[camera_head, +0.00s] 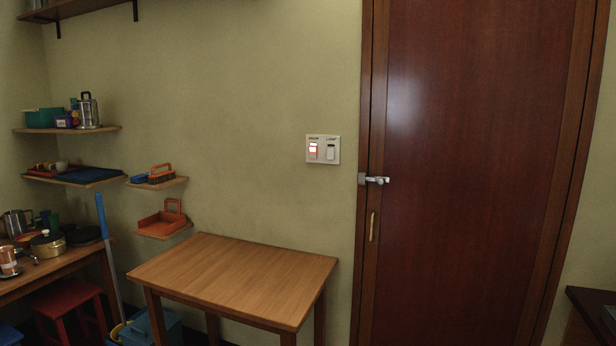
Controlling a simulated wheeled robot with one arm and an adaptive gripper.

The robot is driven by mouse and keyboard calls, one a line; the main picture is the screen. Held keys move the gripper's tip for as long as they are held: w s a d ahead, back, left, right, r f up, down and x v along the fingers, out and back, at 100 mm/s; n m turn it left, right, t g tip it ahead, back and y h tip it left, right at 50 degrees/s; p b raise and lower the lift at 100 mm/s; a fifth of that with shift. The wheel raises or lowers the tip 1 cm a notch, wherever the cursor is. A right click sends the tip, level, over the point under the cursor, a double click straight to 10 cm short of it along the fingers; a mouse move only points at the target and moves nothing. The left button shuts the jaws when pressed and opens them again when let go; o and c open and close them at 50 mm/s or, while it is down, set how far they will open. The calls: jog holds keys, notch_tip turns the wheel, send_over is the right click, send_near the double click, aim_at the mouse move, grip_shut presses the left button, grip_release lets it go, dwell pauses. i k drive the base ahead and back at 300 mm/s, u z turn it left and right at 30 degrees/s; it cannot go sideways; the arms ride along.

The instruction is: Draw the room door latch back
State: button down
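The room door (470,190) is a dark red-brown wooden door at the right, standing shut in its frame. A small silver latch (377,180) sits on the door's left edge at mid height. Its bolt lies level and reaches across between the door and a grey keeper on the left frame. A brass pull handle (373,227) is fixed upright below the latch. My gripper does not show in this view.
A bare wooden table (235,278) stands left of the door against the wall. A switch panel (323,149) is on the wall above it. Small shelves (100,129), a loaded table (60,285) and a red stool (70,305) fill the left. A dark counter (595,300) edges in at lower right.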

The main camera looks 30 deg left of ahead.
aim_at(380, 180)
jog(key=u, duration=0.95)
jog(key=i, duration=0.95)
jog(key=u, duration=0.8)
